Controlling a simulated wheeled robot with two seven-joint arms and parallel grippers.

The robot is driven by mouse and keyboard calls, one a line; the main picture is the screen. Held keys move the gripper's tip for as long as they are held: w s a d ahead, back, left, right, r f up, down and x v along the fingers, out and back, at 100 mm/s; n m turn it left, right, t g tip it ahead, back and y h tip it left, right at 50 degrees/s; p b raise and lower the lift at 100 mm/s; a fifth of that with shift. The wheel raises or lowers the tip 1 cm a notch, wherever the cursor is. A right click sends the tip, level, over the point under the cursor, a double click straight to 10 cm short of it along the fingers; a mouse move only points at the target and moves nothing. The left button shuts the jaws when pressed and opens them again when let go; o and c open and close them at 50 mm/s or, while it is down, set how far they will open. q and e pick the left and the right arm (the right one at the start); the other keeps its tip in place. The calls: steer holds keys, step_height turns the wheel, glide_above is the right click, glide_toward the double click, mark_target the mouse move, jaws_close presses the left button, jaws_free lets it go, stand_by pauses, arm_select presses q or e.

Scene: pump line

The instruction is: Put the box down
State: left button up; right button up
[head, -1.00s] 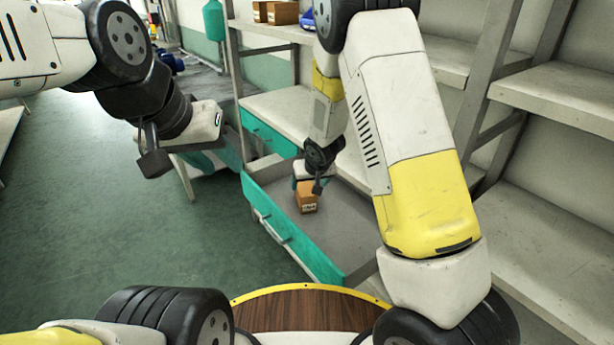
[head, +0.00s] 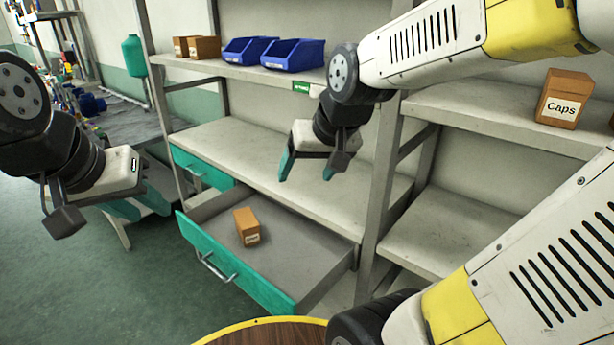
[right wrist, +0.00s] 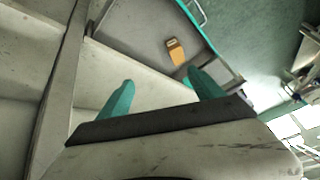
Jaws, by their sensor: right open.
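An orange-brown box (head: 246,226) with a white label stands inside the open drawer (head: 305,251), towards its left part. It also shows in the right wrist view (right wrist: 175,52), apart from my fingers. My right gripper (head: 307,176) is open and empty, above the shelf board behind the drawer. Its two teal fingers are spread in the right wrist view (right wrist: 158,92). My left gripper (head: 130,206) is at the left of the head view, over the floor, well away from the box. Its fingers are partly hidden and I cannot tell how far apart they are.
The rack's upper shelf (head: 225,68) holds blue bins (head: 293,55) and brown boxes (head: 204,47). A box labelled Caps (head: 563,98) stands on the right shelf. A rack post (head: 383,185) stands right of my right gripper. A second, shut drawer (head: 201,168) is behind the open one.

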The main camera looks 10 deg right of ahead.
steer(key=s+r, duration=0.2)
steer(key=s, duration=0.6)
steer(key=shift+s+d, duration=0.15)
steer(key=shift+s, duration=0.05)
